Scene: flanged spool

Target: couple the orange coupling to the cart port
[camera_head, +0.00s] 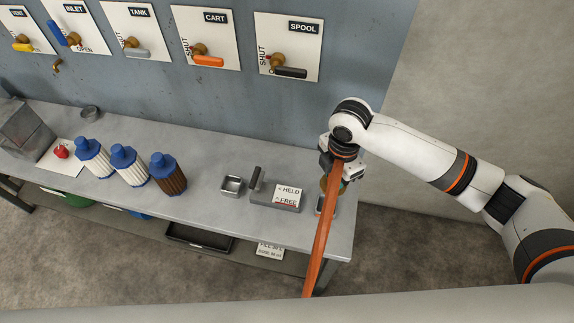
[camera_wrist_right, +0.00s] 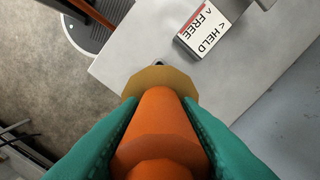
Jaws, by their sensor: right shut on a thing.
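My right gripper (camera_head: 336,178) is over the right end of the bench. In the right wrist view its green fingers (camera_wrist_right: 160,135) are shut on the orange coupling (camera_wrist_right: 160,120). The coupling has a brass flange (camera_wrist_right: 150,78) at its far end, pointing at the bench. An orange hose (camera_head: 320,235) hangs from the gripper over the bench's front edge in the head view. The CART panel (camera_head: 214,28) on the wall has a brass valve with an orange handle (camera_head: 208,61). I cannot make out a separate cart port; the gripper and coupling cover the spot below them. My left gripper is not in view.
A grey block with a HELD/FREE label (camera_head: 287,194) and dark lever (camera_head: 257,178) stands left of the gripper, beside a small square tray (camera_head: 232,186). The bench's right end (camera_head: 345,235) is close to the gripper.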

